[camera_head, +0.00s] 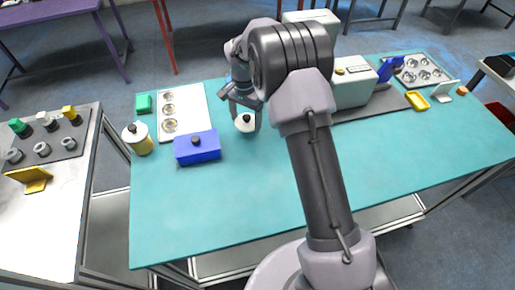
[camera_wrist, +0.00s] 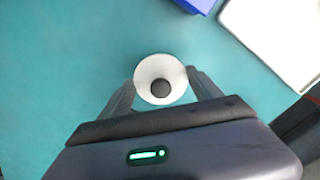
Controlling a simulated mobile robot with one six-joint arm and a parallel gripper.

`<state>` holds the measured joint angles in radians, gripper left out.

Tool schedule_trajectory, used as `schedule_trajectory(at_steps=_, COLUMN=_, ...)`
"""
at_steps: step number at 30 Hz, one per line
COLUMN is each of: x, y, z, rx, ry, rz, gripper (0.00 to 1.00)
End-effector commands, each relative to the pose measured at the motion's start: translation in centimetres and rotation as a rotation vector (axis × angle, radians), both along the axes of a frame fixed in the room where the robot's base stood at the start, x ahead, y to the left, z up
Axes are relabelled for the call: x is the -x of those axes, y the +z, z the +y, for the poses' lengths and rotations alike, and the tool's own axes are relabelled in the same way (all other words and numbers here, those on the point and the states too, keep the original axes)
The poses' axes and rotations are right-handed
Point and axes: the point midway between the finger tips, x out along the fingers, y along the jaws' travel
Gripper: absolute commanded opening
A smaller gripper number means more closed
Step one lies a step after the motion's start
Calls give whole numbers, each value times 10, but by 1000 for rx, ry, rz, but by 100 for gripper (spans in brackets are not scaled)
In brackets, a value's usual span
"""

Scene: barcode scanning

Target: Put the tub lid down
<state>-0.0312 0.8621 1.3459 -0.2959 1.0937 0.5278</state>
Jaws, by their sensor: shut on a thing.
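A white round piece with a black knob (camera_head: 245,123), which looks like the tub lid, is between the fingers of my gripper (camera_head: 246,106). In the wrist view the round white lid (camera_wrist: 147,70) is held between the two fingertips (camera_wrist: 160,90), its dark knob facing the camera. It is over the teal table; I cannot tell whether it touches the surface. A yellow and white round tub (camera_head: 143,146) with a dark knob on top stands to the left. A blue box (camera_head: 198,152) with a dark knob sits between that tub and my gripper.
A white tray (camera_head: 193,98) with round metal cups lies behind the blue box, beside a green block (camera_head: 144,104). A pale machine (camera_head: 352,92) stands behind right, with a yellow dish (camera_head: 417,101) further right. The teal table's front middle (camera_head: 230,210) is clear.

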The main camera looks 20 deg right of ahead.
Motion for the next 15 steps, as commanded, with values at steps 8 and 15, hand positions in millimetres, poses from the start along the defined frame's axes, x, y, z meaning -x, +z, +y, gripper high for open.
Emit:
schedule_trajectory(at_steps=8, x=72, y=-8, z=-14, rx=0, ry=1, rz=-1, gripper=35)
schedule_trajectory(at_steps=15, x=92, y=-23, z=-18, rx=1, ry=1, rz=1, gripper=35)
